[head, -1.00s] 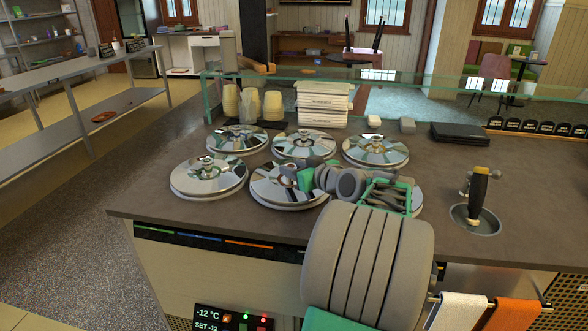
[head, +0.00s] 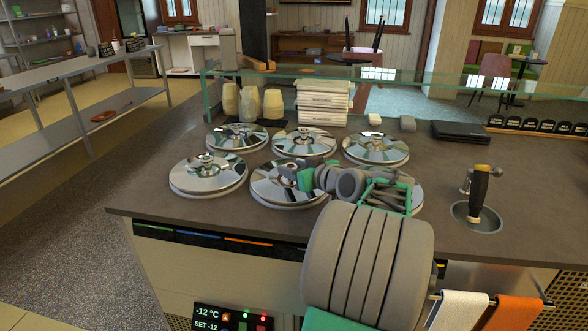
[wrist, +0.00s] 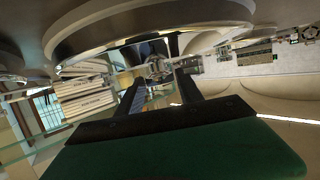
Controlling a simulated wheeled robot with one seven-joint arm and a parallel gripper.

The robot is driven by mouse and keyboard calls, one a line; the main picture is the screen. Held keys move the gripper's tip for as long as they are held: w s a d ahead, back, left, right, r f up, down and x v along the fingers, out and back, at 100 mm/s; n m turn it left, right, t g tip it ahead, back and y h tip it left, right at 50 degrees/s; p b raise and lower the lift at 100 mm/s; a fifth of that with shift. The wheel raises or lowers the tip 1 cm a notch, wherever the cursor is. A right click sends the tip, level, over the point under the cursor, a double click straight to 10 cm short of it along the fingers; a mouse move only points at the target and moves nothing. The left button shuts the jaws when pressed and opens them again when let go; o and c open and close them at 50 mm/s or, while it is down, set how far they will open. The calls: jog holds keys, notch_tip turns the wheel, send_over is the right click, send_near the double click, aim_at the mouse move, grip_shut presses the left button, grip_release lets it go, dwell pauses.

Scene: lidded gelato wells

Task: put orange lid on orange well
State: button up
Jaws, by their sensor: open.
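Several shiny round lids with small knobs sit in two rows on the counter in the head view. The front middle lid (head: 268,186) sits behind an orange strip (head: 248,241) on the counter's front edge; no lid is itself visibly orange. My gripper (head: 296,170) is at this lid's knob, low over its top. My gripper also shows in the wrist view (wrist: 160,82), its two dark fingers apart with a shiny shape between or beyond them. I cannot tell if they touch the knob. The well under the lid is hidden.
The front left lid (head: 208,177) and back middle lid (head: 304,142) are close by. My arm partly covers the front right lid. Cups (head: 272,103) and stacked white boxes (head: 323,102) stand behind, near a glass guard (head: 420,87). A scoop well (head: 477,220) is at right.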

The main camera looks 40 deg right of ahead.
jog(key=shift+o, duration=0.4)
jog(key=o, duration=0.5)
jog(key=shift+b+v, duration=0.45)
jog(key=shift+v, duration=3.55)
